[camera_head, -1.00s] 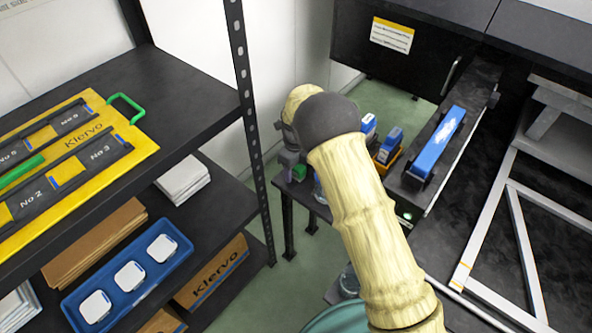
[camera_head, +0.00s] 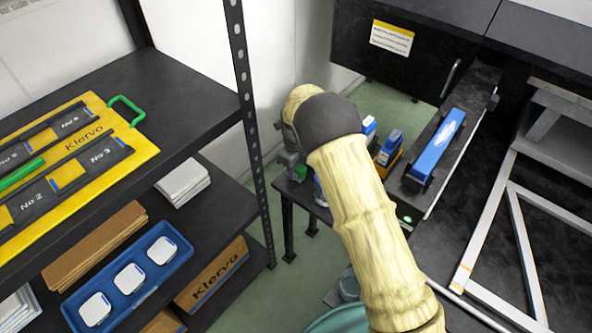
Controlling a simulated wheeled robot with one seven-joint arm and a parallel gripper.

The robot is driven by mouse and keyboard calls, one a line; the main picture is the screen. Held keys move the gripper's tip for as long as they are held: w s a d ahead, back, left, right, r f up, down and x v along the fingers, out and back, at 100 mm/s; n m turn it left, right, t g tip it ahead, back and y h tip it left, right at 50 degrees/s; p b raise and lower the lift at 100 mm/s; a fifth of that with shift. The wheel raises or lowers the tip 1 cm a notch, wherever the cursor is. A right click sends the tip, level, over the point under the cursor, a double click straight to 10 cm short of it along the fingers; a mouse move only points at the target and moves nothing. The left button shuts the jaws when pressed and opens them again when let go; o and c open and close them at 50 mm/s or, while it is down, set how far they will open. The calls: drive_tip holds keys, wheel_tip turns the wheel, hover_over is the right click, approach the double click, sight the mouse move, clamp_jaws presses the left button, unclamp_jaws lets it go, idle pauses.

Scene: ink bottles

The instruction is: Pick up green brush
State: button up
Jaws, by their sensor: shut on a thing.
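My gripper (camera_head: 289,160) shows only in part at the far end of my arm, above the small dark table. The arm's round wrist hides much of it. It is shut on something. A small green piece (camera_head: 301,172) shows right at its fingertips and looks like part of the green brush, but most of its shape is hidden, and I cannot tell whether it touches the table.
The shelf unit (camera_head: 190,65) at left holds a yellow board (camera_head: 140,150) and a blue tray (camera_head: 165,280). Its upright post (camera_head: 246,100) stands close to my gripper.

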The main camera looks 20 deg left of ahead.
wheel_tip(320, 180, up, 17)
drive_tip(key=p, duration=0.2)
idle(0.4)
